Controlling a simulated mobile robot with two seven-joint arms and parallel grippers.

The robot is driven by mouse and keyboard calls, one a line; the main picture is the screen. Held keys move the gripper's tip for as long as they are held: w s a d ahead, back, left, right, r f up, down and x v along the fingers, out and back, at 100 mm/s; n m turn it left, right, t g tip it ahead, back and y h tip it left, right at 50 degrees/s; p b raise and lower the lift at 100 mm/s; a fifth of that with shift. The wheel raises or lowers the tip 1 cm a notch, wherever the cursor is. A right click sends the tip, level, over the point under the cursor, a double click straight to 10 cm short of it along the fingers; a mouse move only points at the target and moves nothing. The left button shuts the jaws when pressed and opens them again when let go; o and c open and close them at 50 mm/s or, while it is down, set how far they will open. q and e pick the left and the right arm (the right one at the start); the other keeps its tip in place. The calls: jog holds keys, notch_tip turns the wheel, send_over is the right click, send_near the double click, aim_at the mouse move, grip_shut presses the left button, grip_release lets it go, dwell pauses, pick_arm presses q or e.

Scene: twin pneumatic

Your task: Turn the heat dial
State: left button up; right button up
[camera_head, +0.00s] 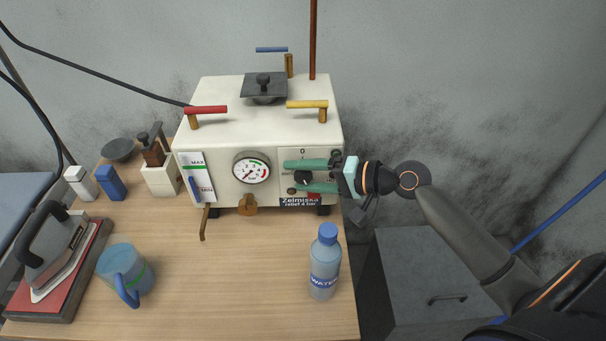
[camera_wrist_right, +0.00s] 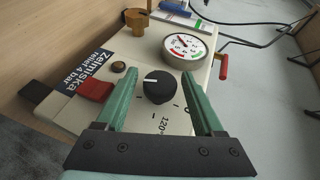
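The heat dial is a round black knob with a white mark, on the front panel of the white machine (camera_head: 265,118). In the right wrist view the dial (camera_wrist_right: 159,86) sits between the two green fingers, with gaps on both sides. In the head view the dial (camera_head: 302,177) shows between the fingers. My right gripper (camera_head: 300,177) comes in from the right and is open around the dial, not visibly touching it. In the right wrist view the fingers (camera_wrist_right: 160,90) are spread wide. My left gripper is not in view.
A pressure gauge (camera_head: 252,169) and a red switch (camera_wrist_right: 95,89) are near the dial. Bare table lies in front of the machine.

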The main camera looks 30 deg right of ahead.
jog(key=shift+o, duration=0.2)
jog(key=shift+s+d, duration=0.25)
jog(key=shift+s, duration=0.05)
jog(key=b+v, duration=0.1)
jog(key=v, duration=1)
jog(key=shift+s+d+r, duration=0.2)
jog(key=shift+d, duration=0.05)
